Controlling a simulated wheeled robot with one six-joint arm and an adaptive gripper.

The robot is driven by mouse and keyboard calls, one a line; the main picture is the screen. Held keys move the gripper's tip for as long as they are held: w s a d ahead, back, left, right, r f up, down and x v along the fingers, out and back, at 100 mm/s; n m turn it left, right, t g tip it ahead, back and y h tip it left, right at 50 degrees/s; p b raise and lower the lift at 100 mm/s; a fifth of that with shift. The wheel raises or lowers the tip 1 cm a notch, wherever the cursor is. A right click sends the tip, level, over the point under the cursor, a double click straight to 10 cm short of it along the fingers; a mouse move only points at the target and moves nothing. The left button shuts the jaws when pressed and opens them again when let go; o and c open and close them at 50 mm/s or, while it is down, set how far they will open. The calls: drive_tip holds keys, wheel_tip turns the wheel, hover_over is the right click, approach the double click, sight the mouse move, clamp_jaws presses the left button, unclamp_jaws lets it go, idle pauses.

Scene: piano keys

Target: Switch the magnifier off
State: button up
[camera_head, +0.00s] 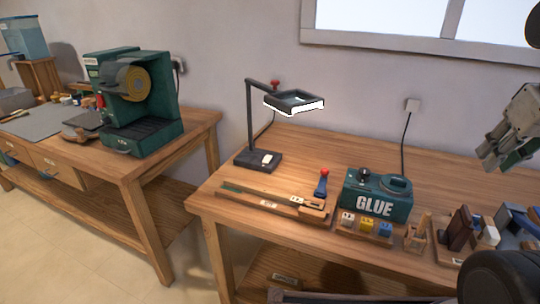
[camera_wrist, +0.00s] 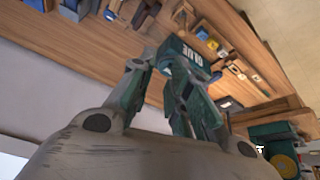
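The magnifier is a dark desk lamp with a square head (camera_head: 295,102) on a thin bent arm. Its lower rim glows white and a light patch falls on the table. Its black base (camera_head: 250,161) stands at the left back of the right table and carries a pale switch (camera_head: 267,158). My gripper (camera_head: 490,160) is at the far right of the head view, above the table and well away from the magnifier. Its fingers (camera_wrist: 160,72) are apart with nothing between them.
A green glue box (camera_head: 378,195), a red-topped blue tool (camera_head: 321,184) and a long wooden piece (camera_head: 270,200) lie in front and right of the lamp. Small blocks (camera_head: 366,225) line the front edge. A green machine (camera_head: 135,100) stands on the left table across a gap.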

drive_tip(key=shift+n+t+h, duration=0.3)
drive_tip(key=shift+n+t, duration=0.3)
drive_tip(key=shift+t, duration=0.1)
drive_tip(key=w, duration=0.5)
drive_tip(key=w+r, duration=0.1)
drive_tip(key=w, duration=0.2)
drive_tip(key=shift+w+d, duration=0.35)
drive_tip(key=shift+d, duration=0.05)
clamp_jaws()
drive_tip(key=w+a+f+n+t+y, duration=0.1)
drive_tip(key=w+a+n+t, duration=0.2)
drive_tip(key=w, duration=0.9)
drive_tip(key=w+a+f+n+t+y, duration=0.1)
drive_tip(key=w+a+f+n+y, duration=0.15)
drive_tip(key=w+a, duration=0.6)
drive_tip(key=w+a+f+n+y, duration=0.4)
drive_tip(key=w+a+f+n, duration=0.15)
drive_tip(key=w+a, duration=0.4)
drive_tip(key=s+a+f+n+g+y, duration=0.1)
drive_tip(key=a+f+g+y, duration=0.1)
drive_tip(key=a+f+y, duration=0.2)
drive_tip(key=s+a+f+n+g+y, duration=0.2)
drive_tip(key=a+f, duration=0.4)
drive_tip(key=a, duration=0.4)
drive_tip(key=shift+a+f+n+g+y, duration=0.25)
drive_tip(key=shift+f+g+y, duration=0.2)
drive_tip(key=shift+y, duration=0.4)
drive_tip(key=shift+s, duration=0.1)
